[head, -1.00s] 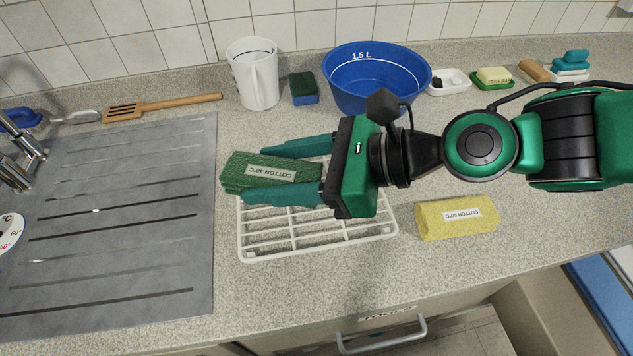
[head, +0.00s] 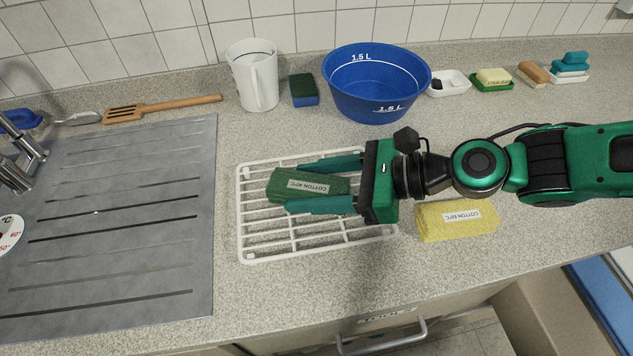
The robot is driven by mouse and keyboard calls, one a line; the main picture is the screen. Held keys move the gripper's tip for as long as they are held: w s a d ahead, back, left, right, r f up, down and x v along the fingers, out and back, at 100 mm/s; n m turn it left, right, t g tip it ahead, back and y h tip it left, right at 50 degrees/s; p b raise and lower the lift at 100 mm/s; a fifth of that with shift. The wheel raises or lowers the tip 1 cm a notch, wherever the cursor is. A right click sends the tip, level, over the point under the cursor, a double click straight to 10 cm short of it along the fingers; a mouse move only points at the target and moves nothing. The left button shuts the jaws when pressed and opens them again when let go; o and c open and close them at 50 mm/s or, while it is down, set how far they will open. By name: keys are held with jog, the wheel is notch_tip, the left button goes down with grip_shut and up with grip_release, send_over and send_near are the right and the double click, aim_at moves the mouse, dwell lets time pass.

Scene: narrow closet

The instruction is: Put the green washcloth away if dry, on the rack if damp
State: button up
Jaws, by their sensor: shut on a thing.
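The green washcloth (head: 285,189) is folded, with a white label reading "COTTON 40°C". My gripper (head: 306,186) is shut on it, one teal finger along each side. The cloth is over the white wire rack (head: 262,250), on or just above its bars; I cannot tell whether it touches them. No wet marks can be made out on the cloth. A towel drawer with a metal handle (head: 385,341) is below the counter edge, and its front looks closed.
A folded yellow cloth (head: 457,220) lies right of the rack, close to my gripper. A blue basin (head: 375,85), white jug (head: 253,76) and sponge (head: 304,90) stand behind. The metal drainboard (head: 110,225) is at left.

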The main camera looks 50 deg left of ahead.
jog(key=shift+f, duration=0.1)
jog(key=o, duration=1.1)
jog(key=shift+c, duration=0.2)
jog(key=v, duration=1.2)
